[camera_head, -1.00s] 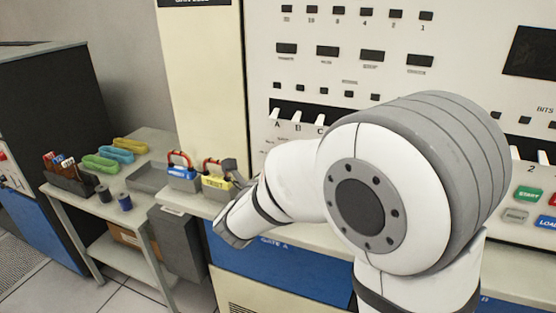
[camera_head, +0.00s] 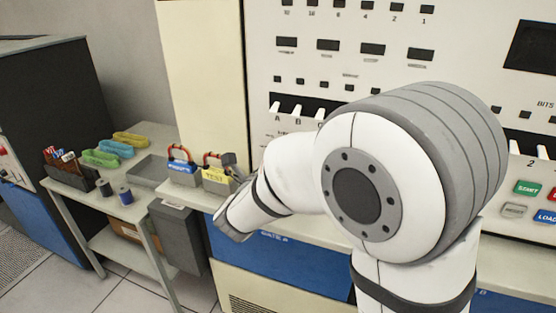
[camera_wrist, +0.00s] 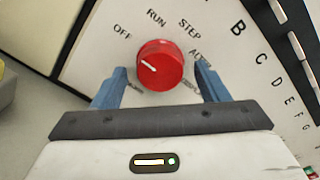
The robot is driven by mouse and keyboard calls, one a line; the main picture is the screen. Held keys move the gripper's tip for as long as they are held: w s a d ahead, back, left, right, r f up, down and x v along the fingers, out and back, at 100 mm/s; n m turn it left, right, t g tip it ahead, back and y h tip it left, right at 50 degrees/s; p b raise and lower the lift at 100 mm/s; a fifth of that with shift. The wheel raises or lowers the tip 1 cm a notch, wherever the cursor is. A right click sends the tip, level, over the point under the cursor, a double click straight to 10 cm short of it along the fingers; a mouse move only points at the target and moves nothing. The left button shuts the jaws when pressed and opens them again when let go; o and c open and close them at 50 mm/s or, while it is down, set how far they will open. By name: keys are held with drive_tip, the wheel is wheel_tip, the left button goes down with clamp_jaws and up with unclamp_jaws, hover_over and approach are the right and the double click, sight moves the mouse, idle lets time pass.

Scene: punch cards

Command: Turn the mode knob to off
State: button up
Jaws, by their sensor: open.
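The red round mode knob (camera_wrist: 168,52) sits on the white panel in the wrist view. Its white pointer mark is aimed to the upper left, roughly toward the OFF label (camera_wrist: 122,32). My gripper (camera_wrist: 161,67) is open, with one blue finger on each side of the knob. Gaps show between both fingers and the knob, so it is not gripped. In the head view my arm covers the knob, and my fingers cannot be made out.
A row of lettered white switches (camera_head: 297,110) runs to the right of the knob. START (camera_head: 527,188) and other buttons are at the far right.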

drive_tip(key=v, duration=0.7)
drive_tip(key=shift+s+b, duration=0.35)
drive_tip(key=shift+s, duration=0.05)
drive_tip(key=shift+a, duration=0.1)
